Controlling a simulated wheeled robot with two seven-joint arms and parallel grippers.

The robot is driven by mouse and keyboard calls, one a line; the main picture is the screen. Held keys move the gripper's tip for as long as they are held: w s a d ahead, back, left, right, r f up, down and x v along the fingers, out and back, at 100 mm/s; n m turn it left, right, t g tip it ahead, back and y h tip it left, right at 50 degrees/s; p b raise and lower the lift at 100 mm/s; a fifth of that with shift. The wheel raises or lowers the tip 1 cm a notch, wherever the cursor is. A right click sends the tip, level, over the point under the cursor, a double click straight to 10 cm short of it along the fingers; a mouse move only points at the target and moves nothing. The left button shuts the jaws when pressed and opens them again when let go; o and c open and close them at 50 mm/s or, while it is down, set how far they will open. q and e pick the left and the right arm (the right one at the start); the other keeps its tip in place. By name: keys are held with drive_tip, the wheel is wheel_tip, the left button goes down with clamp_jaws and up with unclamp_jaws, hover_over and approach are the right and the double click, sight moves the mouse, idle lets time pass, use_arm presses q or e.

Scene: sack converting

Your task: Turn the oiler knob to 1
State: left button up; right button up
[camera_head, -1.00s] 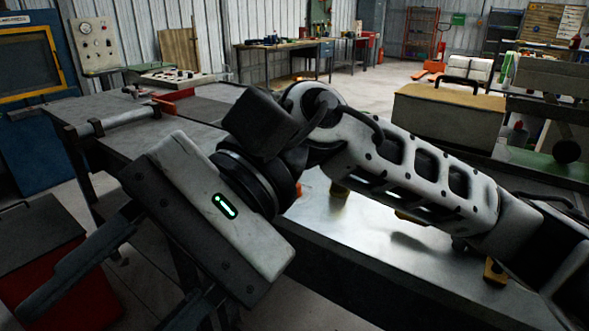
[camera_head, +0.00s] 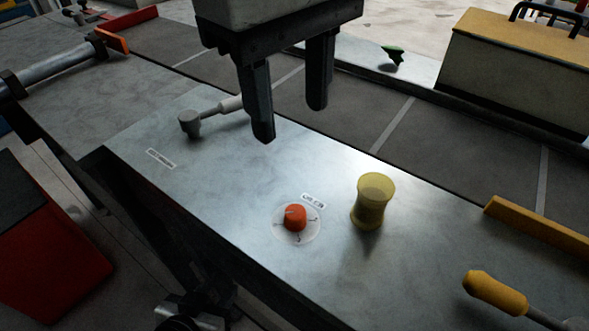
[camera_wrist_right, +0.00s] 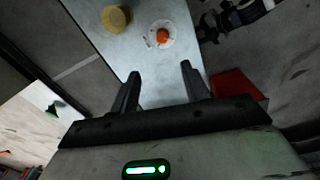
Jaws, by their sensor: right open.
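The orange-red oiler knob (camera_head: 295,215) sits on a round white dial (camera_head: 283,234) on the metal bench top. Small dark marks show around the dial, too small to read surely. A pale line on the knob's top points roughly left in the head view. The knob also shows in the right wrist view (camera_wrist_right: 162,36), beyond the fingertips. My right gripper (camera_head: 290,122) is open and empty, with its fingers pointing down, above and behind the knob, apart from it. It also shows in the right wrist view (camera_wrist_right: 159,70). My left gripper is not in view.
A yellow waisted cylinder (camera_head: 371,202) stands just right of the knob. A grey-handled lever (camera_head: 205,115) lies to the left, near a small label. A yellow-handled tool (camera_head: 494,291) and a yellow-orange bar (camera_head: 537,228) are at the right. A red box (camera_head: 60,245) stands below, left.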

sight(295, 212)
drive_tip(key=f, duration=1.5)
drive_tip(key=shift+s+d, duration=0.15)
drive_tip(key=shift+s, duration=0.1)
drive_tip(key=c, duration=1)
